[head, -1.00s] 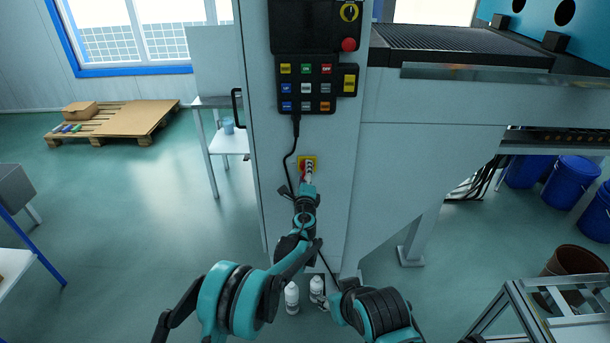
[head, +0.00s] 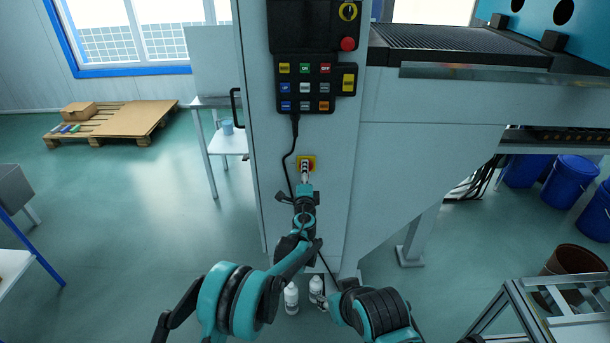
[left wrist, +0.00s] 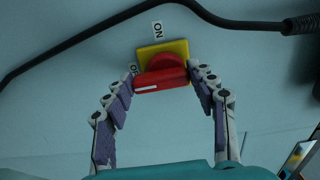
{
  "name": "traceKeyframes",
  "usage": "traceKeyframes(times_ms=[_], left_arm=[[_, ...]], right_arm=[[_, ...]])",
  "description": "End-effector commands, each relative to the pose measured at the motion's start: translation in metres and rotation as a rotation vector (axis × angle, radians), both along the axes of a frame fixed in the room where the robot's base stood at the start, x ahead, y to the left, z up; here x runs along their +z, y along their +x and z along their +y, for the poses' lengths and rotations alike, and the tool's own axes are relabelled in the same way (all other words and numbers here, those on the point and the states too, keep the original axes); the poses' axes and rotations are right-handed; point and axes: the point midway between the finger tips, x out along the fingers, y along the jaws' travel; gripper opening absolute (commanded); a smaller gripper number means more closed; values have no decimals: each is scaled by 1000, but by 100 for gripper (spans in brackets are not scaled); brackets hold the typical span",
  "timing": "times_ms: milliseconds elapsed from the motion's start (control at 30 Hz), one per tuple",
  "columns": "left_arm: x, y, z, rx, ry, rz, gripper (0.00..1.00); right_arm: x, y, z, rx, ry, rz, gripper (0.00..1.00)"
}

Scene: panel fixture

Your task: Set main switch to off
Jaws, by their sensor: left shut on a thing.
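The main switch is a red knob on a yellow plate (head: 307,161), low on the grey cabinet front under the button panel. In the left wrist view the red knob (left wrist: 162,77) lies between the finger tips, with its grip bar nearly level and a white mark at its left end. An ON label (left wrist: 157,29) is above the plate, and a partly covered label (left wrist: 133,70) is at its left. My left gripper (head: 305,169) is shut on the knob; it also shows in the left wrist view (left wrist: 163,88).
A black cable (head: 289,165) hangs from the button panel (head: 306,88) just left of the switch. White bottles (head: 291,296) stand on the floor by the cabinet's foot. A metal-framed table (head: 530,310) is at lower right.

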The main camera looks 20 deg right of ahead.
Motion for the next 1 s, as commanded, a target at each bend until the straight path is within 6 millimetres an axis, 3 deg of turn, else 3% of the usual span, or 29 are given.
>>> traceKeyframes(times_ms=[100,133,200,500,633,1000], left_arm=[[0,0,0,1,-4,2,28],[0,0,0,1,-4,2,62],[0,0,0,1,-3,1,78],[0,-1,0,0,-1,0,78],[0,-10,3,0,-1,0,78],[0,-83,23,-1,-1,0,78]], right_arm=[[0,0,0,0,0,0,40],[0,0,0,0,0,0,40],[0,0,0,0,0,0,40],[0,0,0,0,0,0,40],[0,0,0,0,0,0,40],[0,0,0,0,0,0,40]])
